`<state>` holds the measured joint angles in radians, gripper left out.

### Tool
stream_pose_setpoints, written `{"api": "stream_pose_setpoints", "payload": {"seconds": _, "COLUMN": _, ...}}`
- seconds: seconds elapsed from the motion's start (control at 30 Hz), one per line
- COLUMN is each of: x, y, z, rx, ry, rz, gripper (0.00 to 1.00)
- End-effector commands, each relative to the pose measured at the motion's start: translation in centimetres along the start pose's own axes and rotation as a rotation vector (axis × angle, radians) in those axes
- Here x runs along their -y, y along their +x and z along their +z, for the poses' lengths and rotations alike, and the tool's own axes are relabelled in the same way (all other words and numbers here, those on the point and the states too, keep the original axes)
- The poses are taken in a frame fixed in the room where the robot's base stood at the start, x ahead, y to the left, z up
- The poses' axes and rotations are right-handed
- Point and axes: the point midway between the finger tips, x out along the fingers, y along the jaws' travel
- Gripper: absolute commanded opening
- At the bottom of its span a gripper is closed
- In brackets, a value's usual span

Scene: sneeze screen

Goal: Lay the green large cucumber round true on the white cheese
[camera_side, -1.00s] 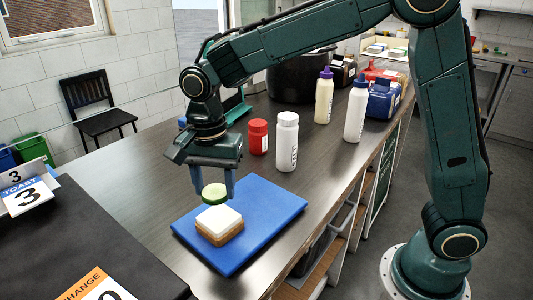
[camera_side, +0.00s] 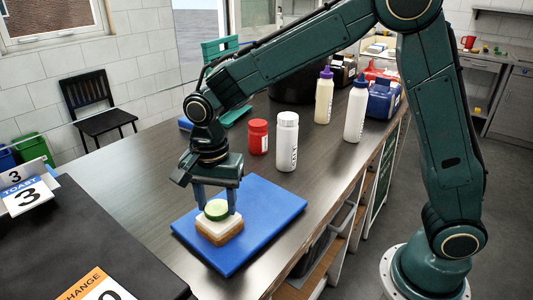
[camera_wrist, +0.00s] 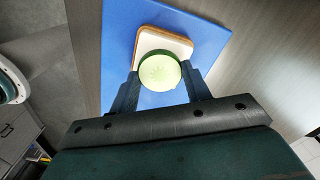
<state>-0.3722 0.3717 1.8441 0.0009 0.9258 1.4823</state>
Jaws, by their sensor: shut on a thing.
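The green cucumber round (camera_side: 217,209) is a thick pale-green disc with a dark green rim. My gripper (camera_side: 217,211) is shut on it, with one finger at each side. The white cheese (camera_side: 205,222) lies on a brown bread slice (camera_side: 220,238) on the blue board. The round is right over the cheese; whether it touches cannot be told. In the wrist view the round (camera_wrist: 159,70) sits between the fingertips and hides the cheese's near part; the cheese (camera_wrist: 153,41) shows beyond it.
The blue board (camera_side: 270,200) lies on the dark counter. A red-capped jar (camera_side: 258,138), a white bottle (camera_side: 287,142) and two squeeze bottles (camera_side: 356,108) stand behind it. A black surface with a toast sign (camera_side: 27,192) is at the left.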

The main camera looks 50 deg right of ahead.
Motion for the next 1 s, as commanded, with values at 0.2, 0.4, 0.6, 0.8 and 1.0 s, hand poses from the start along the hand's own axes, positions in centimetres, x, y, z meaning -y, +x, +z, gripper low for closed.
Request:
{"api": "stream_pose_setpoints", "payload": {"seconds": 0.2, "x": 0.01, "y": -0.01, "z": 0.00, "rx": 0.000, "ry": 0.000, "rz": 0.000, "gripper": 0.26}}
{"api": "stream_pose_setpoints", "payload": {"seconds": 0.4, "x": 0.01, "y": -0.02, "z": 0.00, "rx": 0.000, "ry": 0.000, "rz": -0.001, "gripper": 0.26}}
{"api": "stream_pose_setpoints", "payload": {"seconds": 0.6, "x": 0.01, "y": 0.14, "z": 0.00, "rx": 0.000, "ry": 0.000, "rz": 0.000, "gripper": 0.26}}
{"api": "stream_pose_setpoints", "payload": {"seconds": 0.8, "x": 0.02, "y": 0.42, "z": 0.00, "rx": 0.000, "ry": 0.000, "rz": 0.000, "gripper": 0.26}}
{"api": "stream_pose_setpoints", "payload": {"seconds": 1.0, "x": 0.03, "y": 0.70, "z": 0.00, "rx": 0.000, "ry": 0.000, "rz": -0.001, "gripper": 0.26}}
